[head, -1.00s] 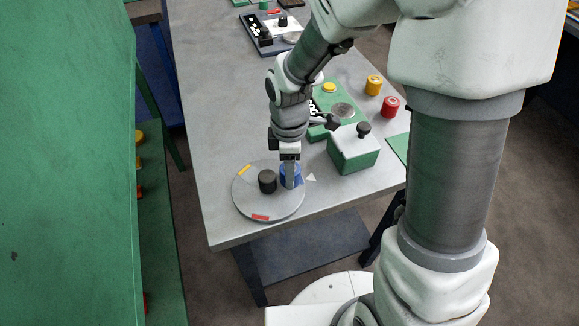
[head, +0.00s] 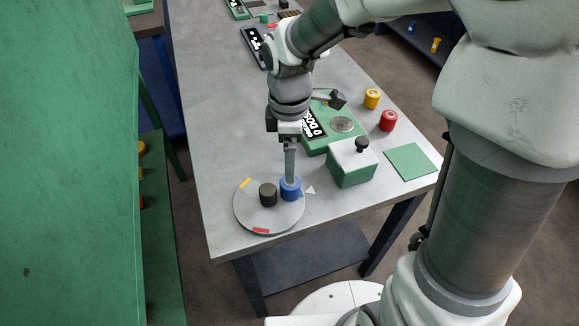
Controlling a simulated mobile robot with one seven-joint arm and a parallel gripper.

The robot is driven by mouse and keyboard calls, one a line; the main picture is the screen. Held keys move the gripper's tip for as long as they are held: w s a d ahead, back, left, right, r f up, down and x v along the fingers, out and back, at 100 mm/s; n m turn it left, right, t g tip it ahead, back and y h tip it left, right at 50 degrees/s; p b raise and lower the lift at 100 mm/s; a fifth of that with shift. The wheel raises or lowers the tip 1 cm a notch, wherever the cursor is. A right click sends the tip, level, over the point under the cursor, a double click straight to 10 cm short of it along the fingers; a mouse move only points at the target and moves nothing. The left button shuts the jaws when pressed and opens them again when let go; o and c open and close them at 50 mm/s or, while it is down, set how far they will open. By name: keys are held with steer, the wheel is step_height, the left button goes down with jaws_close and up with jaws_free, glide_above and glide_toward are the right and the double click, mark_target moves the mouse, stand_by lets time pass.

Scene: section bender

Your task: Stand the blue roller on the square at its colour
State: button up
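The blue roller (head: 290,190) stands upright near the right edge of a round grey disc (head: 268,221). A yellow mark (head: 245,184) lies at the disc's back left and a red mark (head: 260,230) at its front. No blue mark or square shows; the roller may cover it. A black knob (head: 268,194) rises from the disc's middle. My gripper (head: 290,179) points straight down over the blue roller, its fingertips at the roller's top. The fingers are seen edge-on, so their opening and any contact with the roller are hidden.
A white pointer (head: 310,190) lies right of the disc. A green-and-white box (head: 351,173) with a black knob and a green scale (head: 314,143) stand behind. A yellow roller (head: 372,98), a red roller (head: 388,121) and a green mat (head: 411,162) are at right. The table's left side is clear.

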steer(key=s+d+r+m+t, duration=0.5)
steer(key=s+d+r+m, duration=0.6)
steer(key=r+m, duration=0.3)
steer(key=shift+s+r+m+t, duration=0.25)
steer(key=shift+s+m, duration=0.45)
steer(key=shift+m, duration=1)
steer(key=shift+r+p, duration=0.5)
steer(key=shift+p, duration=0.2)
steer(key=shift+c, duration=0.2)
